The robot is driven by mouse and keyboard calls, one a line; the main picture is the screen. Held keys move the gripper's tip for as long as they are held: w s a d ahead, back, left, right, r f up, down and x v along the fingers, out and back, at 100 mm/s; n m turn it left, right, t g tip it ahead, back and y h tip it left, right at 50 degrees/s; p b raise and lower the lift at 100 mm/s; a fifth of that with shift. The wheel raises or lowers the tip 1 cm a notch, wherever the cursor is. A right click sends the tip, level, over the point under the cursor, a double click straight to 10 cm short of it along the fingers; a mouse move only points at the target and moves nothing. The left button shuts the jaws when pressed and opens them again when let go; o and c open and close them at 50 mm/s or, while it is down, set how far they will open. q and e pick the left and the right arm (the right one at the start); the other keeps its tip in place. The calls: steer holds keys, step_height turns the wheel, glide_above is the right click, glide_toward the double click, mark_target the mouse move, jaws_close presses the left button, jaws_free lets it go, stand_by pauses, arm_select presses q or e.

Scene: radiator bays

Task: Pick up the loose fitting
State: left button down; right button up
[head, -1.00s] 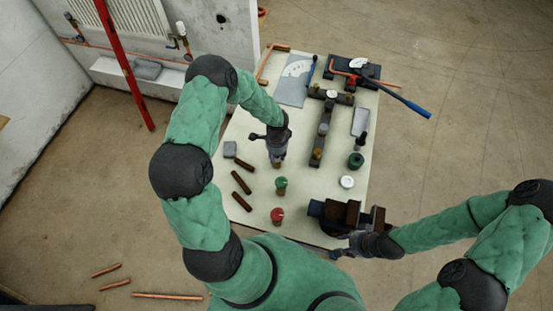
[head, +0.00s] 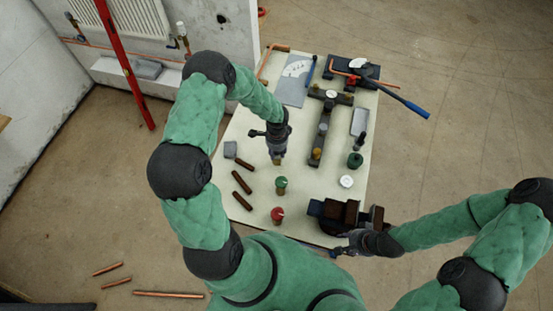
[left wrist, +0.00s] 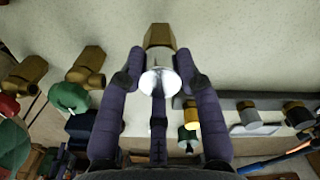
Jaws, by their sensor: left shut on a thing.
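The loose fitting (left wrist: 159,37) has a brass hexagonal end and a shiny silver part. In the left wrist view, the fingers of my left gripper (left wrist: 160,75) are closed around its silver part, with the brass end sticking out beyond them. In the head view, my left gripper (head: 277,148) points down over the middle of the table, and the fitting's brass end (head: 277,160) shows below it. Whether the fitting touches the tabletop is hard to tell. My right gripper (head: 344,246) is by the vise at the table's front edge; its jaws are too small to read.
The table (head: 240,215) carries brown bars (head: 241,182), a green-capped valve (head: 281,183), a red-capped valve (head: 277,215), a dark vise (head: 345,214), and a dark rail with fittings (head: 321,140). A blue-handled bender (head: 405,103) overhangs the far right edge. Free tabletop lies around the left gripper.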

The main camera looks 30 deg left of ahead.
arm_select(q)
steer(key=shift+r, duration=0.1)
steer(key=shift+r+p, duration=1.4)
steer(key=shift+r, duration=0.8)
arm_select(e)
step_height(320, 180, up, 3)
steer(key=shift+f, duration=0.1)
arm_select(q)
steer(key=shift+d, duration=0.1)
arm_select(e)
steer(key=shift+d, duration=0.1)
